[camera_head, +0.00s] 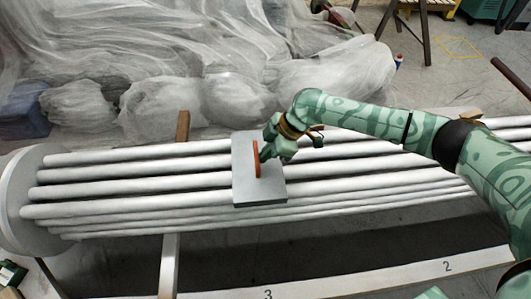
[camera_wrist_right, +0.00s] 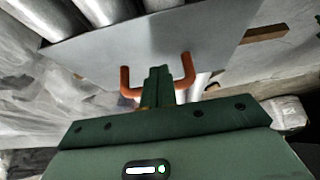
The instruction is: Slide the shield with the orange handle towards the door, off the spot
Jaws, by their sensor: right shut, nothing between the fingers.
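The shield is a flat grey plate (camera_head: 245,186) lying across a bundle of long pale tubes (camera_head: 120,178). Its upright orange handle (camera_head: 257,165) stands near its middle. My right gripper (camera_head: 267,152) is shut and empty, right beside the handle at its far right side. In the right wrist view, the shut fingers (camera_wrist_right: 158,72) cross the middle of the orange handle (camera_wrist_right: 187,72), with the grey plate (camera_wrist_right: 95,58) behind. I cannot tell whether they touch it. I cannot make out a door or the spot.
A round end plate (camera_head: 25,195) closes the bundle at the left. A wooden support (camera_head: 182,127) crosses under it. Translucent sheeting (camera_head: 150,60) covers bulky shapes behind. A pale strip (camera_head: 350,284) with numbers lies in front. Trestle legs (camera_head: 425,30) stand at the back right.

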